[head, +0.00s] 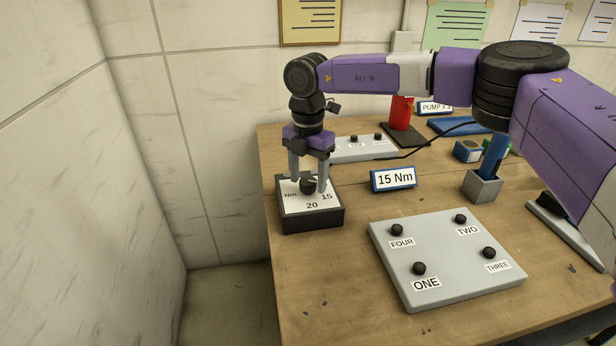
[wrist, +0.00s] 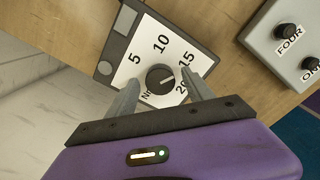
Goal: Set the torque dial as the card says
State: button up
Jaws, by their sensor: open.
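The torque dial is a black round knob (head: 308,186) on a white scale plate atop a dark box (head: 312,219) at the table's left. In the wrist view the knob (wrist: 160,79) sits among the marks 5, 10, 15, 20 and Nm. A pale line on it points right, seemingly between 15 and 20; its exact aim is too small to tell. The card (head: 394,179), blue-edged, reads 15 Nm and stands right of the box. My gripper (head: 308,182) points down over the dial, open, with one finger on each side of the knob; gaps show in the wrist view (wrist: 159,84).
A grey panel (head: 445,283) with several black knobs, labelled ONE to FOUR, lies front right of the dial box. Another grey panel (head: 365,150) lies behind. A grey holder (head: 482,187) and a red object (head: 401,112) stand farther right and back. A wall is at left.

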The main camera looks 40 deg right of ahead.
aim_at(309, 181)
jog(key=shift+r+b, duration=0.35)
jog(key=shift+r, duration=3.6)
jog(key=shift+s+f, duration=0.1)
